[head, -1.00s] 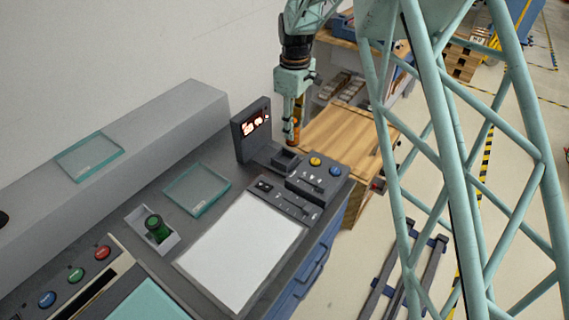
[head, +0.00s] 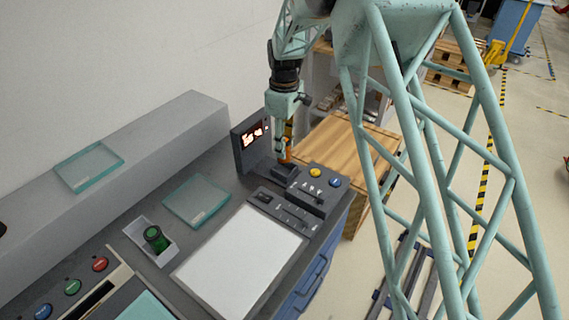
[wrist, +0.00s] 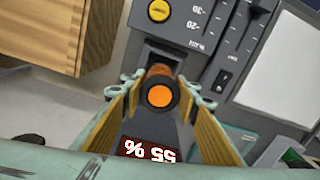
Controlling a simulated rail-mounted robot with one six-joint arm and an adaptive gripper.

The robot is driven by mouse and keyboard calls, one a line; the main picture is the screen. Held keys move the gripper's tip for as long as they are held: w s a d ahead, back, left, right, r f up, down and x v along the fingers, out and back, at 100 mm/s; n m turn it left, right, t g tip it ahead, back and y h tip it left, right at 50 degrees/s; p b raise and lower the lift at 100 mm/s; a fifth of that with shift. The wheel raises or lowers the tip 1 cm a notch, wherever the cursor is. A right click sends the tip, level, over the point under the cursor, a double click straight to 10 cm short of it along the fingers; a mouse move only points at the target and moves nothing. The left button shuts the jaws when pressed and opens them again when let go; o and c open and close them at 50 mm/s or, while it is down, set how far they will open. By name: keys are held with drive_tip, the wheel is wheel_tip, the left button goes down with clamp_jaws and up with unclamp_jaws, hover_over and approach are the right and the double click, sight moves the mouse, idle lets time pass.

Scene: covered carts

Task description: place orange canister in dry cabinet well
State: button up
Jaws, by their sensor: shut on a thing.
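My gripper (wrist: 160,100) is shut on the orange canister (wrist: 159,96), which shows end-on between the fingers in the wrist view. In the head view the canister (head: 287,152) hangs below my gripper (head: 286,140), just above or at the dark well block of the dry cabinet (head: 284,172). The cabinet's upright panel (head: 250,138) has a lit red display (wrist: 150,150) reading 55 %. I cannot tell whether the canister's lower end is inside the well, as the fingers and canister hide the opening.
A control box with yellow (head: 315,173) and blue buttons stands right of the well. A green canister (head: 156,238) sits in a grey holder at left. Glass lids (head: 197,201) and a white panel (head: 240,262) lie nearby. A wooden crate (head: 345,150) stands behind.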

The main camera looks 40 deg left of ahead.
sight(285, 161)
drive_tip(key=shift+f, duration=1.6)
drive_tip(key=shift+f+b, duration=0.3)
drive_tip(key=shift+f, duration=1.6)
drive_tip(key=shift+f, duration=0.15)
drive_tip(key=o, duration=0.9)
drive_tip(key=shift+r+p, duration=0.5)
drive_tip(key=shift+r, duration=5.65)
